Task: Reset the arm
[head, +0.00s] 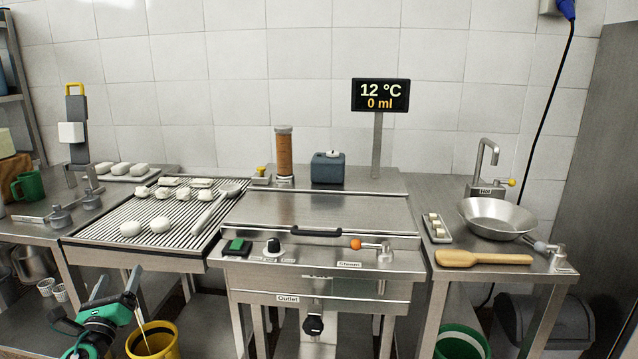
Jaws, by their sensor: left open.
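My left gripper (119,275), green and black, is at the lower left of the head view. Its two fingers point up and stand apart with nothing between them. It appears in front of the left table, below the level of the ribbed draining surface (180,235), and touches nothing that I can see. My right gripper is not in view.
A yellow bucket (165,338) stands just right of my left gripper. The steel unit (320,213) with a closed lid is in the middle. A wide metal pan (497,217) and a wooden paddle (483,258) lie on the right table. A green bucket (461,333) stands below.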

